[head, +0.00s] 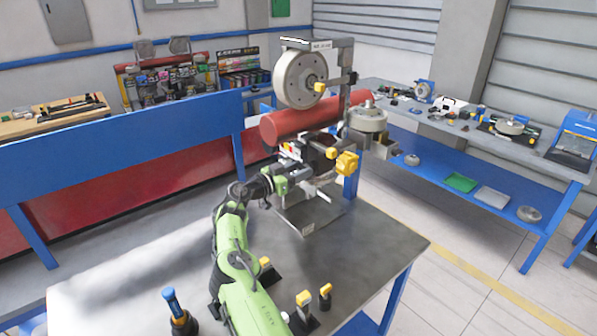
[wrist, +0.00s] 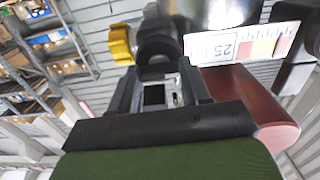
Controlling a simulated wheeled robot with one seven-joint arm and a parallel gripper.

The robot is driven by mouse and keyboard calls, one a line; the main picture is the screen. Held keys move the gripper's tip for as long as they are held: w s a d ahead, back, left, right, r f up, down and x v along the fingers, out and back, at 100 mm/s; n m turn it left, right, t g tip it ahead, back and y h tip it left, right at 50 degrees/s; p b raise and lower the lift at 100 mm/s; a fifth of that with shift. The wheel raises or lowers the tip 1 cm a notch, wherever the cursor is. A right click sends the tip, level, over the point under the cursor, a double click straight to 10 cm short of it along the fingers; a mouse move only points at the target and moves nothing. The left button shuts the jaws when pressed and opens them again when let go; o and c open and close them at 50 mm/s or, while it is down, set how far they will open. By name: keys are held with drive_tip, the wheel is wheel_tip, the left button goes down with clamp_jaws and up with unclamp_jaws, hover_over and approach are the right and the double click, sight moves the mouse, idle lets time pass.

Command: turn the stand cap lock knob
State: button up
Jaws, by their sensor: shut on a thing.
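The grey metal stand (head: 308,229) is on the table, with a large grey wheel (head: 299,80) at its top. A yellow knob (head: 347,163) sticks out at the stand's right side. My gripper (head: 312,172) is at the stand's middle, below the red cylinder. In the wrist view, the two black fingers of my gripper (wrist: 158,82) reach to a dark round knob (wrist: 158,45) and are shut on it. The contact is partly hidden by the fingers. A yellow part (wrist: 121,44) shows just left of the dark knob.
A red cylinder (head: 303,121) lies across the stand, close above my gripper. A white scale label (wrist: 243,45) is near the fingers at the right. Small yellow-topped tools (head: 304,299) and a blue-handled tool (head: 171,300) stand at the table's front. The table's left part is clear.

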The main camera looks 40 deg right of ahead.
drive_tip(key=shift+f, duration=0.1)
drive_tip(key=n+b, duration=0.2)
drive_tip(key=n, duration=0.8)
drive_tip(key=shift+w, duration=0.1)
idle(0.5)
drive_tip(key=o, duration=1.1)
drive_tip(key=shift+c, duration=0.2)
